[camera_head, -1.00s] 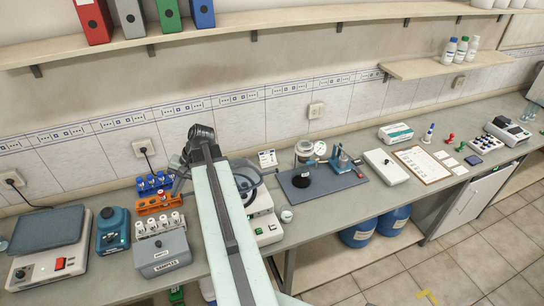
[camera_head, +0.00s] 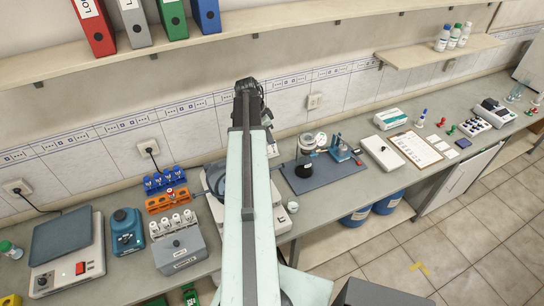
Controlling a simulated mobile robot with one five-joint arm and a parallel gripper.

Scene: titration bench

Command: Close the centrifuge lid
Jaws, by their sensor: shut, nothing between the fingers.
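The centrifuge is a pale box on the bench, largely hidden behind my arm. Its left side shows with part of a dark round rim (camera_head: 211,181), and its pale front right part (camera_head: 281,218) shows to the right of the arm. I cannot tell from this view how far the lid is raised. My arm runs straight up the middle of the picture, across the centrifuge, to a dark joint near the wall. My gripper is hidden behind the arm, so its place relative to the lid does not show.
Left of the centrifuge stand an orange tube rack (camera_head: 167,201), a blue rack (camera_head: 164,182), a grey block with tubes (camera_head: 180,250), a blue device (camera_head: 126,233) and a scale (camera_head: 65,248). Right are a small white cup (camera_head: 292,207) and a dark mat (camera_head: 330,178) with glassware.

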